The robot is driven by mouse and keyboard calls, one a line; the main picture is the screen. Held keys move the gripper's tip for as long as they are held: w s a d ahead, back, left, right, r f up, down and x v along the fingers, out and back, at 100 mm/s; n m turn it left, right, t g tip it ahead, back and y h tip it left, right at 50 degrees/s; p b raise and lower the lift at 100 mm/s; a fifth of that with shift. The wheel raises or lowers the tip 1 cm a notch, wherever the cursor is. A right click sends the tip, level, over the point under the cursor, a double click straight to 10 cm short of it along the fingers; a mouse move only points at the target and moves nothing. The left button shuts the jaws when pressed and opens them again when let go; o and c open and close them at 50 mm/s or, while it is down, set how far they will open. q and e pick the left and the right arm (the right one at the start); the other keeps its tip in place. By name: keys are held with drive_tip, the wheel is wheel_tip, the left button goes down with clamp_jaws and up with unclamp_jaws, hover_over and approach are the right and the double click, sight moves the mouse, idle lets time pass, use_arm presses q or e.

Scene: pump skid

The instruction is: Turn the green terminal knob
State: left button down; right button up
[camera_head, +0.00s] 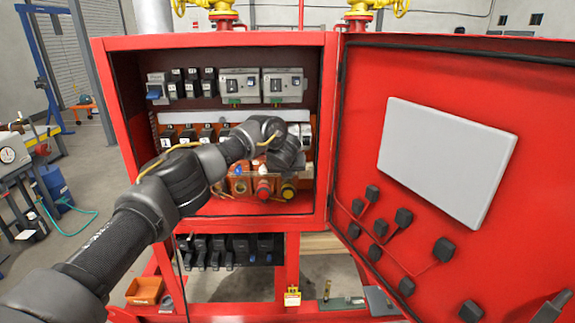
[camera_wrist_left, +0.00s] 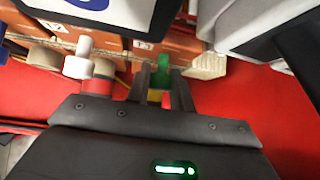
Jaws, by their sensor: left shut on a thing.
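The green terminal knob (camera_wrist_left: 163,72) shows in the left wrist view between the two dark fingers of my left gripper (camera_wrist_left: 161,78). The fingers are shut on it from both sides. A yellow part shows just below the knob between the fingers. In the head view my left arm reaches into the red cabinet, and its wrist and gripper (camera_head: 286,168) are at the lower right of the opening. They hide the green knob there.
A red terminal (camera_head: 263,188) sits just left of my gripper; a white knob (camera_wrist_left: 80,58) is left of it in the wrist view. The cabinet's right wall is close on the right. The open red door (camera_head: 360,110) with a grey panel (camera_head: 445,160) stands to the right.

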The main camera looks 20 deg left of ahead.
use_arm(q)
drive_tip(key=shift+m+g+y+p, duration=0.3)
drive_tip(key=shift+m+y+p, duration=0.3)
drive_tip(key=shift+y, duration=0.3)
drive_tip(key=c, duration=1.3)
unclamp_jaws()
drive_tip(key=shift+f, duration=0.1)
drive_tip(key=shift+o, duration=0.2)
